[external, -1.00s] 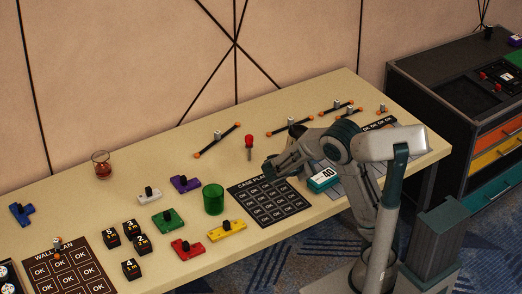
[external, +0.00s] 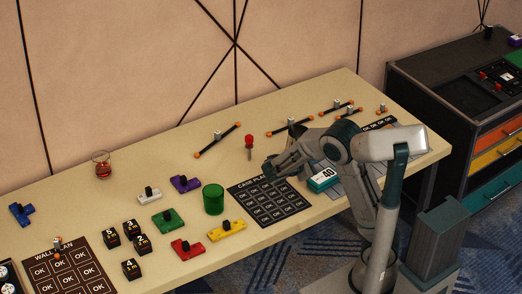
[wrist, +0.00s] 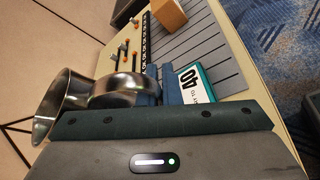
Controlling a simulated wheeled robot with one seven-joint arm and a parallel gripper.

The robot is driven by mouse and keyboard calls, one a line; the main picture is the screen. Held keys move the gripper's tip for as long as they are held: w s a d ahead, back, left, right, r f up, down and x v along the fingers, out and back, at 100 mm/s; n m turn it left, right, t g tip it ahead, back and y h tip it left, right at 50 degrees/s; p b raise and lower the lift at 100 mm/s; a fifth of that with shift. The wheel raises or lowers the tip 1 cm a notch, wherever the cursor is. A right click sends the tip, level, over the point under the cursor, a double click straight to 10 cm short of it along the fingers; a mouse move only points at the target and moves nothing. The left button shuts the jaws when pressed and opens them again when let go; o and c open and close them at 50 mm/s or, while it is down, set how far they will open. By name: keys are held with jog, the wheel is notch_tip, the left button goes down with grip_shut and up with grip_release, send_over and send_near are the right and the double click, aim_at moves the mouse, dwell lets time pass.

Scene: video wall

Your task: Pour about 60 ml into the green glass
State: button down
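The green glass (external: 213,200) stands upright on the table, left of the black case plan card. My gripper (external: 276,168) is above that card's upper part, to the right of and apart from the glass. In the wrist view a shiny metal vessel (wrist: 122,90) with a flared mouth (wrist: 62,105) is close against my fingers (wrist: 160,92). They appear shut on it, though the contact is partly hidden. The vessel's contents do not show. A clear glass with red liquid (external: 102,166) stands at the back left.
Coloured blocks with black knobs, such as the yellow one (external: 227,230) and green one (external: 165,220), stand around the glass. Black number cubes (external: 130,268) are at front left. A teal box marked 40 (external: 323,180) is right of my gripper. A red-topped item (external: 249,142) stands behind.

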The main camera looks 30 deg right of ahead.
jog(key=a+f+n+t+y+b, duration=0.2)
jog(key=a+n, duration=0.1)
jog(key=a, duration=0.2)
jog(key=s+a+f+n+t+y+b, duration=0.1)
jog(key=a+f+n+t+y, duration=0.1)
jog(key=a+f+n+t, duration=0.1)
jog(key=a+f+n+t+y+b, duration=0.1)
jog(key=a+f+n+t+b, duration=0.1)
jog(key=a, duration=0.4)
jog(key=shift+s+a+f+n+t+y+b, duration=0.3)
jog(key=shift+a+f+n+t+y, duration=0.15)
jog(key=shift+f+t, duration=0.25)
jog(key=shift+s+a+f+n, duration=0.1)
jog(key=shift+a+n, duration=0.2)
jog(key=shift+n, duration=0.05)
